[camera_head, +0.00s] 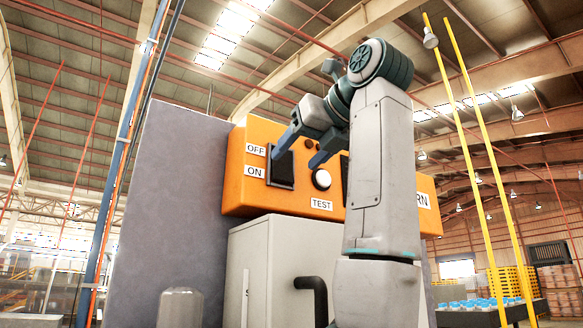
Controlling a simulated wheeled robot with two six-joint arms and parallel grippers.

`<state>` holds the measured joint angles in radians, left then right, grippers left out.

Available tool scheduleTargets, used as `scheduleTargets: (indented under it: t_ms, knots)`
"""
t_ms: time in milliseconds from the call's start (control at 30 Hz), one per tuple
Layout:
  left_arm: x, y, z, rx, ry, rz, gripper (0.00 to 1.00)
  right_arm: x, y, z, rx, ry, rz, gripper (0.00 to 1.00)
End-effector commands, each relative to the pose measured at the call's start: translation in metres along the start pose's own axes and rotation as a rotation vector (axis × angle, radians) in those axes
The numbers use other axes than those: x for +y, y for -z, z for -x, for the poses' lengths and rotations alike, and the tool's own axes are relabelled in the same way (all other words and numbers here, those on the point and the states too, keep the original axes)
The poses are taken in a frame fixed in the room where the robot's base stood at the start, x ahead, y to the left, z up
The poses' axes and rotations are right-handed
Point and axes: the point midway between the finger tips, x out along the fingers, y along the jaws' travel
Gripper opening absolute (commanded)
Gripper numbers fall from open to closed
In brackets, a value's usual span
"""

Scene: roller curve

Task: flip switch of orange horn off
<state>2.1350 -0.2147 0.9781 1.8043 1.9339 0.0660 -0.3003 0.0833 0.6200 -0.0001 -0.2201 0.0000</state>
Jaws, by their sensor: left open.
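The orange horn box (240,195) is mounted high, in front of a grey panel. Its black switch (283,178) is at the left side of its face, beside an OFF label (256,149) above and an ON label (254,171) below. My left gripper (296,160) is open and empty, its fingers pointing down and left. One finger overlaps the top of the switch in view; I cannot tell whether it touches. The other finger is to the right, above the white round button (321,179). Which way the switch is set is unclear. My right gripper is not in view.
A TEST label (321,204) sits under the white button. My arm hides the right-middle of the box, leaving part of a horn label (423,200). A pale cabinet (270,265) with a black handle (315,290) stands below. A tall grey panel (175,190) stands left.

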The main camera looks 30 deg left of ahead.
Motion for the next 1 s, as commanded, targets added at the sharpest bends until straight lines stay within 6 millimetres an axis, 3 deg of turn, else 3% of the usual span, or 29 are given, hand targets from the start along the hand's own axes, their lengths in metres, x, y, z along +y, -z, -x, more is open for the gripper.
scheduleTargets:
  t_ms: [200, 400, 1000]
  knots:
    - [0.001, 0.001, 0.045, -0.003, 0.0, 0.0, 0.62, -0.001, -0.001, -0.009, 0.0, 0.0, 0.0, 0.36]
    - [0.0, 0.0, 0.067, -0.001, -0.001, 0.0, 0.62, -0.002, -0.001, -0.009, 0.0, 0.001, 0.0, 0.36]
    - [0.0, 0.0, 0.07, 0.0, -0.001, 0.001, 0.62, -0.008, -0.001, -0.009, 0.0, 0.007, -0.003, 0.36]
